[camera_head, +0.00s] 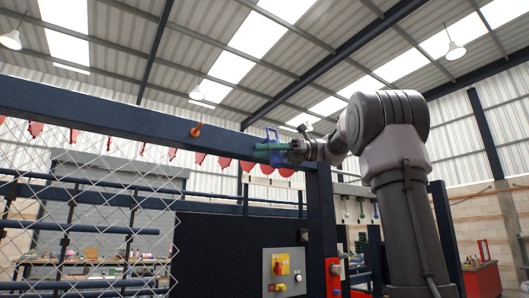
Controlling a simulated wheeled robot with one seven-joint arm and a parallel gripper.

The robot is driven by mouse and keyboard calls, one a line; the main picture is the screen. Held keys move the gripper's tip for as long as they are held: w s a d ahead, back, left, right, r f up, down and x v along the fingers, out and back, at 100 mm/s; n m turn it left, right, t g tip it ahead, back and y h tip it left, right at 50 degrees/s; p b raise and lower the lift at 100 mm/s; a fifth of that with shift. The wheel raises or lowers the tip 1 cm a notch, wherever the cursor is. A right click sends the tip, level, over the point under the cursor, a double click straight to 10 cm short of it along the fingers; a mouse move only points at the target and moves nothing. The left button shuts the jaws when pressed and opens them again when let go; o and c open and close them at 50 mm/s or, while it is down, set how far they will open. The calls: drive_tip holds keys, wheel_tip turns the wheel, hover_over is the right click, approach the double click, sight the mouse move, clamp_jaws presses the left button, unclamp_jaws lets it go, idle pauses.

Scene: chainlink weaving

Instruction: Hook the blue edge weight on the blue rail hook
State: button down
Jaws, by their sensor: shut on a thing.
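My gripper (268,150) is at the right end of the dark blue rail (120,112), with greenish finger parts pointing left. It is shut on a small blue piece, which I take to be the blue edge weight (272,133); it shows above and below the fingers. Its lower part and any hook on it are too small to make out. An orange hook-like peg (196,129) stands on the rail left of my gripper. I cannot make out a blue rail hook apart from the blue piece at my gripper.
Chain-link mesh (70,210) hangs below the rail at left. A dark post (321,220) and a control box (284,272) stand below my gripper. Several small coloured pieces (361,208) hang on a rack behind. Red shapes (225,162) line the rail's lower edge.

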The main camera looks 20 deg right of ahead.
drive_tip(key=shift+w+a, duration=0.3)
drive_tip(key=shift+w, duration=0.6)
drive_tip(key=shift+w+a, duration=0.3)
drive_tip(key=shift+w, duration=0.6)
drive_tip(key=shift+w+a, duration=0.3)
drive_tip(key=shift+w, duration=0.6)
drive_tip(key=shift+f, duration=0.2)
drive_tip(key=shift+f, duration=0.7)
drive_tip(key=shift+c, duration=1.7)
unclamp_jaws()
